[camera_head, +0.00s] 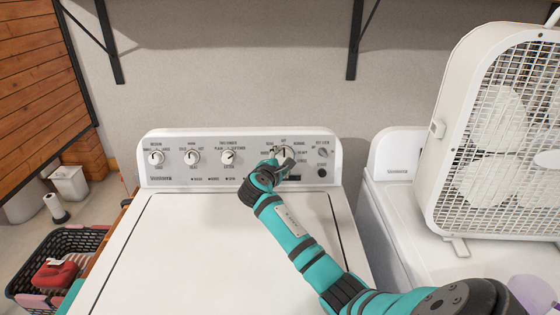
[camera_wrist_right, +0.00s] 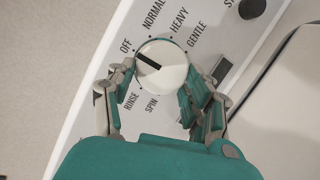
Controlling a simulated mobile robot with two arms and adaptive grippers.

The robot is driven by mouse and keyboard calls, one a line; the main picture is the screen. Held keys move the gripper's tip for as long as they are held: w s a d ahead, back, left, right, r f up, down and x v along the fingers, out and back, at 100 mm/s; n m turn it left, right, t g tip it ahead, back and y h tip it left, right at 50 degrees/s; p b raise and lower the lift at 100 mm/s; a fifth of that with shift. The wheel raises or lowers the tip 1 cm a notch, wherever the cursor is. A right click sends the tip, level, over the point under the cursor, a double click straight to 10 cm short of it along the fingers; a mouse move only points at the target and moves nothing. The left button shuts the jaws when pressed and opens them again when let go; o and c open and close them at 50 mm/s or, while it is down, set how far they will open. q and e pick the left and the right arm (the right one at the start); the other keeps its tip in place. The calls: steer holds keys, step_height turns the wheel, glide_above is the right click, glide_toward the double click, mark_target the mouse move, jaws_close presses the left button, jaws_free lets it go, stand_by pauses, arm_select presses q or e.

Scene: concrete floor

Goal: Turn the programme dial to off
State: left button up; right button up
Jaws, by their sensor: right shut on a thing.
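The programme dial (camera_head: 287,153) is a round white knob on the washing machine's control panel (camera_head: 209,170), right of the panel's middle. In the right wrist view the dial (camera_wrist_right: 172,72) has a black pointer line, which points up and left toward the OFF label (camera_wrist_right: 126,46). Labels such as NORMAL, HEAVY, GENTLE, RINSE and SPIN surround it. My right gripper (camera_head: 279,167) is at the dial in the head view and partly hides it. In the right wrist view my right gripper (camera_wrist_right: 158,80) has its fingers on both sides of the dial, shut on it. My left gripper is not in view.
Three other dials, including the left one (camera_head: 156,157), a small knob (camera_head: 322,152) and a black button (camera_head: 321,173) share the panel. A white box fan (camera_head: 438,190) stands on the right-hand machine (camera_head: 396,160). A basket (camera_head: 84,240) is at left. The washer lid (camera_head: 180,260) is clear.

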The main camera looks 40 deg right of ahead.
stand_by(0.4)
steer(key=o, duration=1.2)
